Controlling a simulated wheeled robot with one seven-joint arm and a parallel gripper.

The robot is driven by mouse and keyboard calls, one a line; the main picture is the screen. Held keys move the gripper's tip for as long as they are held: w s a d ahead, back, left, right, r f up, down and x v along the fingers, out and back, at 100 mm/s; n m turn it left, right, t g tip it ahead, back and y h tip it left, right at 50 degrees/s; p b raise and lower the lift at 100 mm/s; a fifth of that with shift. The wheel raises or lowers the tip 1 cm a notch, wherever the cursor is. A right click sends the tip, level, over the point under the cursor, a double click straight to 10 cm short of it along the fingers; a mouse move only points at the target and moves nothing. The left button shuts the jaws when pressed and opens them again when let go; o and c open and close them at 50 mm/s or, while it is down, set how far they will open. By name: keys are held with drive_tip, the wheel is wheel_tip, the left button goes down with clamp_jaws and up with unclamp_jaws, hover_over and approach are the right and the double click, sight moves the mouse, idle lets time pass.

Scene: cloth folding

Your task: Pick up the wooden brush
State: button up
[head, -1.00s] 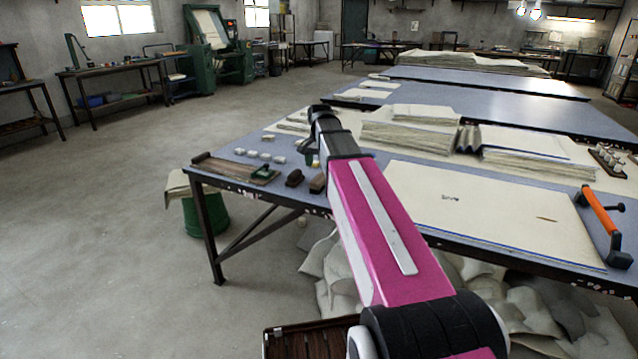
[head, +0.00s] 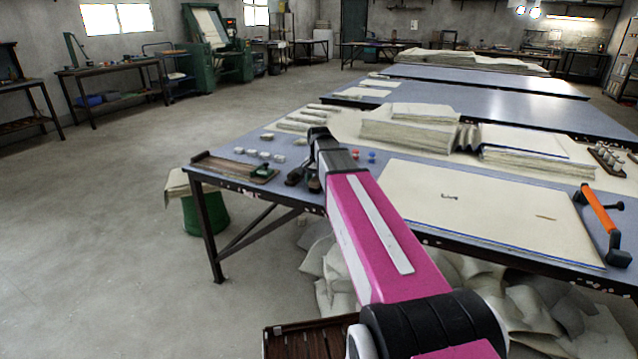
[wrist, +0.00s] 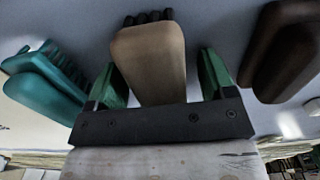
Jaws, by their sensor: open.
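A tan wooden brush (wrist: 150,60) with dark bristles at its far end lies in the middle of the wrist view. My gripper (wrist: 160,75) has its two green fingers apart, one on each side of this brush. I see no finger clearly pressing on it. In the head view my gripper (head: 303,178) is low at the near left part of the blue-grey table (head: 228,155) and largely hides the brushes there. A teal brush (wrist: 45,80) lies left of my gripper in the wrist view, and a dark brown block or brush (wrist: 285,55) lies to its right.
In the head view, a wooden board with a green tool (head: 262,172) lies left of my gripper, with several small pale pieces (head: 260,154) behind it. Small red and blue items (head: 371,156) lie to the right. A large cloth sheet (head: 480,215) and an orange-handled tool (head: 600,212) lie further right.

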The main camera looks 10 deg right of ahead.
drive_tip(key=c, duration=1)
drive_tip(key=shift+c, duration=0.2)
drive_tip(key=shift+r, duration=0.1)
drive_tip(key=shift+r, duration=0.45)
drive_tip(key=r, duration=0.3)
drive_tip(key=shift+s+a+r, duration=0.2)
drive_tip(key=shift+s+r, duration=0.05)
drive_tip(key=shift+s, duration=0.05)
drive_tip(key=s+a+r, duration=0.6)
drive_tip(key=s, duration=0.2)
drive_tip(key=shift+s+a+r, duration=0.25)
drive_tip(key=shift+s+a, duration=0.1)
drive_tip(key=shift+a, duration=0.05)
drive_tip(key=shift+o, duration=0.6)
drive_tip(key=shift+d, duration=0.1)
